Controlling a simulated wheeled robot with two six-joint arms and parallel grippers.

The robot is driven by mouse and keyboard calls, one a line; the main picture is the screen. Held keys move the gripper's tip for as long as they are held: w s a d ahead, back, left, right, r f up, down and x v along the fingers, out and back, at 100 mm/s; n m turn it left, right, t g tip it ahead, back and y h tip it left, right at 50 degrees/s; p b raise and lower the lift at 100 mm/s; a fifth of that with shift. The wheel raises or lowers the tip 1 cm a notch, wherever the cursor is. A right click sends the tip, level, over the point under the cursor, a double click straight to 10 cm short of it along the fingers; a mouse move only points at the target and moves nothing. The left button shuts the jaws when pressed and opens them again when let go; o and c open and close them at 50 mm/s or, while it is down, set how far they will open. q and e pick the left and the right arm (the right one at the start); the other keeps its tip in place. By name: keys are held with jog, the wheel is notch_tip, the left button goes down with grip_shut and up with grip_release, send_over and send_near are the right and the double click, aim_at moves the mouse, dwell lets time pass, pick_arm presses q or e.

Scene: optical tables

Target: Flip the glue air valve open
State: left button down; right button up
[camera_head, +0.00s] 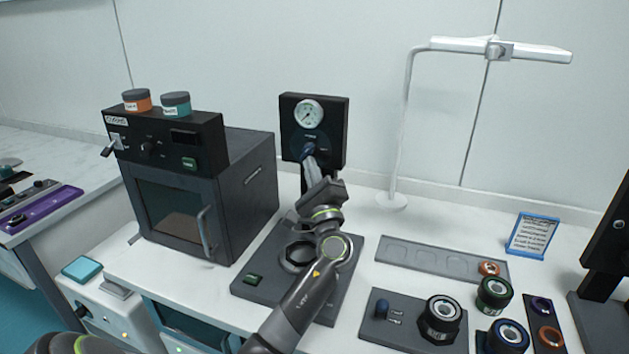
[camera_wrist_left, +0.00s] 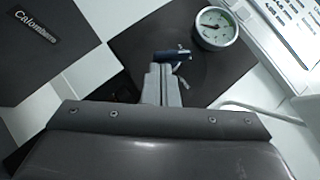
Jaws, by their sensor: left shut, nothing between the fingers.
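The glue air valve is a small dark blue lever (camera_head: 308,148) on a black upright panel (camera_head: 335,160), below a round white gauge (camera_head: 309,114). In the left wrist view the blue lever (camera_wrist_left: 172,55) lies across the picture just beyond my fingertips, with the gauge (camera_wrist_left: 215,28) to its upper right. My left gripper (camera_head: 310,162) is shut and empty, its fingertips at or very near the lever. It also shows in the left wrist view (camera_wrist_left: 161,70). Whether the tips touch the lever is unclear. My right gripper is not in view.
A dark oven (camera_head: 255,195) with two jars on top stands left of the panel. A lamp (camera_head: 398,170) stands to the right. A grey tray (camera_head: 420,258), a dark plate (camera_head: 375,330) and several ringed lens parts lie at the front right. The wall is close behind.

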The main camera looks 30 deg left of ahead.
pick_arm(q)
jog(key=m+t+h+b, duration=0.2)
jog(key=m+t, duration=0.1)
jog(key=m, duration=0.2)
jog(key=a+m+t+h+b, duration=0.1)
jog(key=m+t+h+b, duration=0.2)
jog(key=m, duration=0.2)
jog(key=a+m+t+h+b, duration=0.1)
jog(key=m+t+h+b, duration=0.1)
jog(key=m+t+h, duration=0.1)
jog(key=shift+s+a+f+m+t+b, duration=0.15)
jog(key=shift+s+m+t+b, duration=0.1)
jog(key=shift+m, duration=0.4)
jog(key=shift+s+a+f+m+t+b, duration=0.1)
jog(key=shift+m+t, duration=0.15)
jog(key=shift+m, duration=0.4)
jog(key=b+v, duration=0.4)
jog(key=v, duration=0.8)
jog(key=shift+r, duration=0.1)
